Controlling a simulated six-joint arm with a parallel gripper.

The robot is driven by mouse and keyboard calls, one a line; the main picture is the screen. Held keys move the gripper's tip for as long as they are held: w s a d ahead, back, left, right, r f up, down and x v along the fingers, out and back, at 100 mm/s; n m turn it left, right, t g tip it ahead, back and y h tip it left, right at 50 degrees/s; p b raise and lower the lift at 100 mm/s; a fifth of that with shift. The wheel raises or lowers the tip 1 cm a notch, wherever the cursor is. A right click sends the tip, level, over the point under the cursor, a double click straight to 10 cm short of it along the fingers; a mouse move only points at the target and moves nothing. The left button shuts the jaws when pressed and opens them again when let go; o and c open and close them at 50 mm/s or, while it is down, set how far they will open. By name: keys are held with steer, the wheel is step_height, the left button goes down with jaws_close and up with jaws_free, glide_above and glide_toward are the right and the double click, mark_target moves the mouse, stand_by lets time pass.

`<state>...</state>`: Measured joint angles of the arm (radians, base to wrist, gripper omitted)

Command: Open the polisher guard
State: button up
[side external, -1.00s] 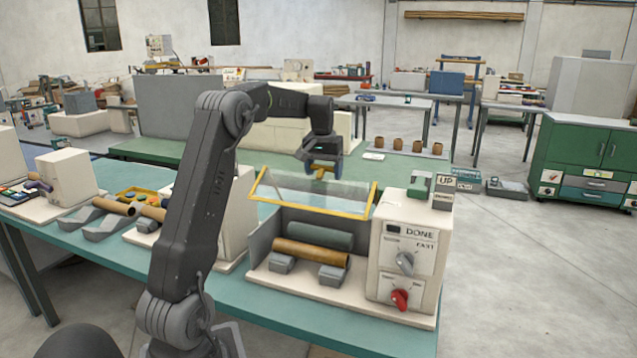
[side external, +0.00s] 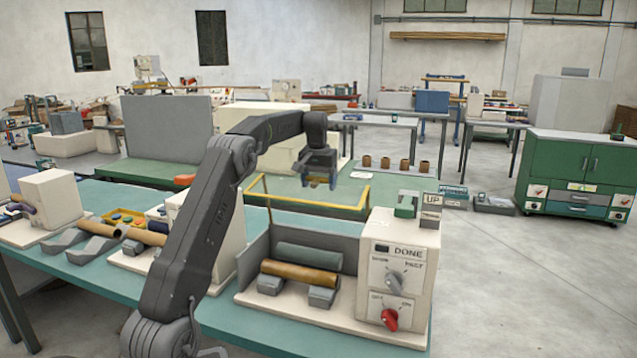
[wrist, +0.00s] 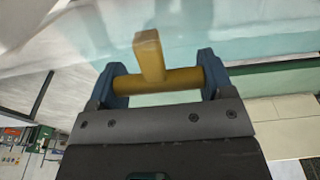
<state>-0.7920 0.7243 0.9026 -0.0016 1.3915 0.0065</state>
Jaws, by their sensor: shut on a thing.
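The polisher guard is a clear panel in a yellow frame (side external: 305,202). In the side view it stands raised above the polisher's open front. My gripper (side external: 321,182) is at the guard's upper edge. In the wrist view the blue fingers (wrist: 160,82) are shut around the guard's yellow handle bar (wrist: 150,80), and its stem (wrist: 150,50) runs to the clear panel. Under the guard, a brown tube (side external: 300,275) lies on grey supports in front of a dark green roller (side external: 309,256). The control box (side external: 398,275) stands at the right with a red knob (side external: 390,319).
An UP sign block (side external: 431,203) and a green block (side external: 406,205) sit on the control box. A yellow tray (side external: 125,217) and grey cradles (side external: 100,240) lie left of my arm. Several brown cups (side external: 396,164) stand on a bench behind.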

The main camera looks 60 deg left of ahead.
steer(key=shift+f, duration=0.4)
stand_by(0.5)
steer(key=o, duration=1.3)
steer(key=shift+r, duration=0.3)
steer(key=r, duration=0.9)
steer(key=shift+s+d, duration=0.35)
steer(key=shift+s, duration=0.05)
steer(key=shift+r, duration=0.6)
steer(key=shift+s+d+r, duration=0.1)
steer(key=shift+d+r, duration=0.05)
steer(key=shift+r, duration=0.6)
